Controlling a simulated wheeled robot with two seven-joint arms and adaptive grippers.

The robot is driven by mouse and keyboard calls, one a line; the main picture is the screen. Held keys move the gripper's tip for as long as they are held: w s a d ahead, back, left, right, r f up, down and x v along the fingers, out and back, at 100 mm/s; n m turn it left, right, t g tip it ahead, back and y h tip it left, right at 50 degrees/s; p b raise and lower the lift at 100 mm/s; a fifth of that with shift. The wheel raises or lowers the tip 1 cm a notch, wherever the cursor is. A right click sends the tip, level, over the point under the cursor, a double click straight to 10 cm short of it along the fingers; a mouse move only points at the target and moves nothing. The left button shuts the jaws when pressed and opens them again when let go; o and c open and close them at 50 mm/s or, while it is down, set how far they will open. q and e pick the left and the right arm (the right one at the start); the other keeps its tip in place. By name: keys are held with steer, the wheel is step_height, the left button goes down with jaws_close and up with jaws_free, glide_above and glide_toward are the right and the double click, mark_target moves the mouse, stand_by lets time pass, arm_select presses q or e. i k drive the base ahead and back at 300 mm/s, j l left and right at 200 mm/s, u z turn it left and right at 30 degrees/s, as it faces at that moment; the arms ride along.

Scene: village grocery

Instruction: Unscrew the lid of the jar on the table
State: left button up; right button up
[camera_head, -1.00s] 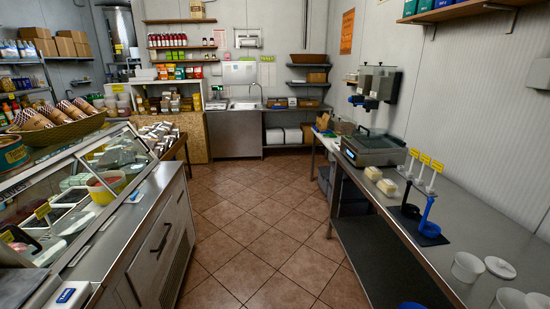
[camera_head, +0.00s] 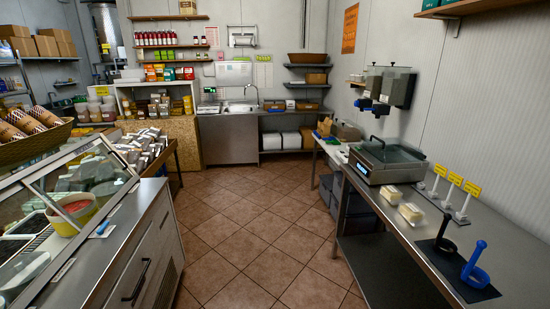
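I cannot make out a jar with a lid on the steel table (camera_head: 400,240) at the right. On that table stand a blue upright holder with a ring (camera_head: 475,268) and a black one (camera_head: 442,236), both on a dark mat. Two small pale yellow blocks (camera_head: 411,212) lie farther back, near a grey scale-like machine (camera_head: 388,160). Neither of my grippers is in view.
The tiled floor (camera_head: 260,230) is clear between the right table and the glass display counter (camera_head: 90,200) at the left. A steel sink unit (camera_head: 230,135) and shelves stand at the back. Several yellow tags on white stands (camera_head: 453,190) line the table's wall side.

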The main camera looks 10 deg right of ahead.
mark_target(342, 146)
steer(key=i+z, duration=0.15)
steer(key=i, duration=0.65)
steer(key=i+j+z, duration=0.15)
steer(key=i+z, duration=0.2)
steer(key=i, duration=0.45)
steer(key=i+z, duration=0.5)
steer(key=i, duration=0.45)
steer(key=i+j+z, duration=0.25)
steer(key=i+j, duration=0.15)
steer(key=j, duration=0.2)
steer(key=i+j+z, duration=0.25)
steer(key=j, duration=0.4)
steer(key=i+j+z, duration=0.1)
steer(key=i+j, duration=0.15)
steer(key=i+j+z, duration=0.1)
steer(key=j, duration=0.4)
steer(key=i+j+z, duration=0.15)
steer(key=j, duration=0.2)
